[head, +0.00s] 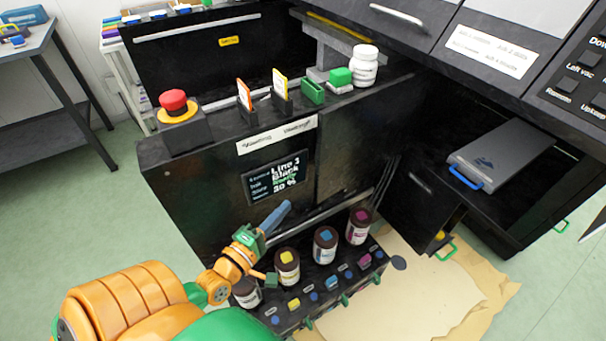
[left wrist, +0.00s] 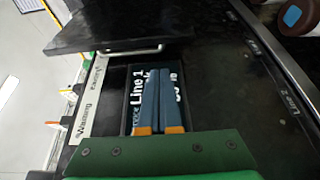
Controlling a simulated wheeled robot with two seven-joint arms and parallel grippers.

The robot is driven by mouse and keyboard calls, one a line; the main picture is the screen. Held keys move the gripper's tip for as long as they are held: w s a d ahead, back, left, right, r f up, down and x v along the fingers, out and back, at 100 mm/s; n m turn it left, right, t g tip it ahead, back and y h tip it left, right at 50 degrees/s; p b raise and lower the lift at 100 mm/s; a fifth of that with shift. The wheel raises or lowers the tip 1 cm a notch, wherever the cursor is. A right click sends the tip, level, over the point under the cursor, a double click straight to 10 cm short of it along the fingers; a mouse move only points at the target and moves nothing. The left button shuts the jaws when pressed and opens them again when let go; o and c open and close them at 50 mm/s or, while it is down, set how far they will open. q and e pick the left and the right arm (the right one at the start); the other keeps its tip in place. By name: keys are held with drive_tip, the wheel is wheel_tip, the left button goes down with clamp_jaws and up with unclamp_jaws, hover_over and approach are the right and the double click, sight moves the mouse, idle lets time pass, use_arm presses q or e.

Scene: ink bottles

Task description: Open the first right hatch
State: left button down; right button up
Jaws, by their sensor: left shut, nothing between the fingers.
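The black machine front carries a Line 1 screen (head: 275,178), with a dark hatch panel (head: 350,140) to its right. In the left wrist view a black panel (left wrist: 110,28) with a metal handle (left wrist: 130,51) appears above the screen (left wrist: 138,93). My left gripper (head: 284,208) is shut and empty in front of the machine, just below the screen in the head view. In the left wrist view its blue fingers (left wrist: 160,95) lie together across the screen. My right gripper is in neither view.
Ink bottles (head: 325,246) stand on a black rack (head: 330,292) below the gripper. A red emergency button (head: 173,103) and a white jar (head: 364,66) stand on the machine's top. At the right, a cabinet door (head: 423,205) stands open.

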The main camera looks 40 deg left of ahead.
use_arm(q)
drive_tip(key=w, duration=0.9)
drive_tip(key=shift+r+b, duration=0.2)
drive_tip(key=shift+b, duration=0.15)
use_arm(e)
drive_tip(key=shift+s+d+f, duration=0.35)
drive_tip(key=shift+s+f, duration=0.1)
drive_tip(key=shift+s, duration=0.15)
